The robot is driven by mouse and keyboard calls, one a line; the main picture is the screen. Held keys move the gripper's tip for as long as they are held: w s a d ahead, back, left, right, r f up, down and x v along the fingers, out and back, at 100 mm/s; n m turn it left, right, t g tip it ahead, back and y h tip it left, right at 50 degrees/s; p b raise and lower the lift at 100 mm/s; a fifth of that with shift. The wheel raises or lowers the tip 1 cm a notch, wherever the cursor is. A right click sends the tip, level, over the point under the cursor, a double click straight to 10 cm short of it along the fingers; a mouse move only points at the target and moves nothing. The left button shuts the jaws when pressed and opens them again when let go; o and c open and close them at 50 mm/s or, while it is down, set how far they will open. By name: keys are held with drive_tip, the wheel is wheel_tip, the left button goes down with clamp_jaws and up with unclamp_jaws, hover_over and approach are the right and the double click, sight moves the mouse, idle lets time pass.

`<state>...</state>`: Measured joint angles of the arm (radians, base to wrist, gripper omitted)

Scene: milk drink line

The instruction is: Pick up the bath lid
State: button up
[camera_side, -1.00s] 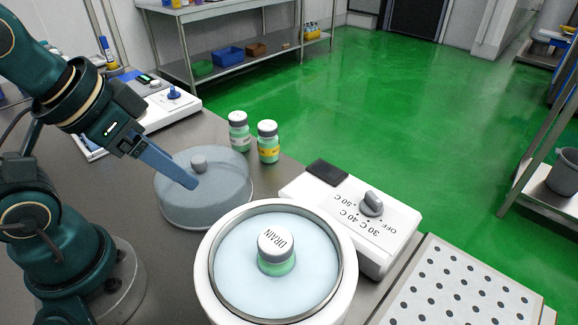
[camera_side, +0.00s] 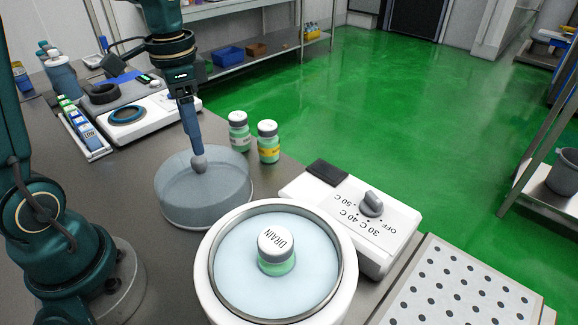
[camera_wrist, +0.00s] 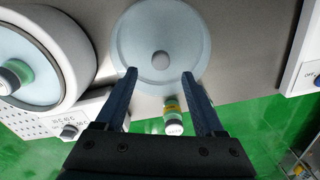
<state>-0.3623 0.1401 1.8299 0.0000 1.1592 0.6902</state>
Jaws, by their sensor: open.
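The bath lid (camera_side: 176,203) is a clear, round, drum-shaped cover with a grey knob (camera_side: 199,164) on top. It rests on the counter beside the water bath in the side view. My gripper (camera_side: 196,146) points down right at the knob, its fingers side-on there. In the wrist view the lid (camera_wrist: 135,65) lies beyond the fingertips, with its knob (camera_wrist: 161,60) between their lines and a little past the tips. My gripper (camera_wrist: 159,74) is open there, with nothing between the fingers.
The white water bath (camera_side: 205,285) holds a bottle marked DRAIN (camera_side: 277,250). Its control box (camera_side: 345,225) stands to the right of the lid. Two small bottles (camera_side: 238,132) (camera_side: 268,142) stand close behind the lid. A white device (camera_side: 150,118) and a rack (camera_side: 85,130) are further left.

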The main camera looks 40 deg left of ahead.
sight(197, 159)
drive_tip(key=shift+s+a+f, duration=0.1)
drive_tip(key=shift+f, duration=2.65)
clamp_jaws()
